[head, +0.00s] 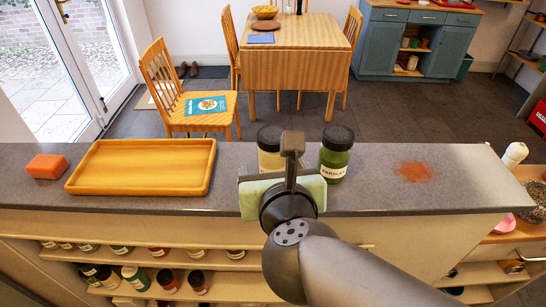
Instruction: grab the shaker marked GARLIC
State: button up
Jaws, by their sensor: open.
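Two shakers with black lids stand upright on the grey counter (385,195). One shaker with pale yellow contents (266,160) is partly covered by my gripper (291,143); its label is hidden, so I cannot tell if it reads GARLIC. To its right a shaker with green contents (335,160) has a label that seems to read PARSLEY. My gripper is in front of and between the two, over the counter. It is open, with nothing seen in it.
A wooden tray (143,187) and an orange block (47,167) lie on the counter's left. Reddish powder (414,171) is spilled to the right. Several more jars (135,278) stand on shelves below. The counter is otherwise clear.

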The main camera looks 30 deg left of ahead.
aim_at(275, 162)
jog(key=x, duration=0.4)
jog(key=shift+w+r+b, duration=0.1)
jog(key=shift+w+b, duration=0.2)
jog(key=shift+w, duration=0.1)
jog(key=c, duration=1.2)
jog(key=shift+o, duration=0.2)
jog(key=shift+r, duration=0.15)
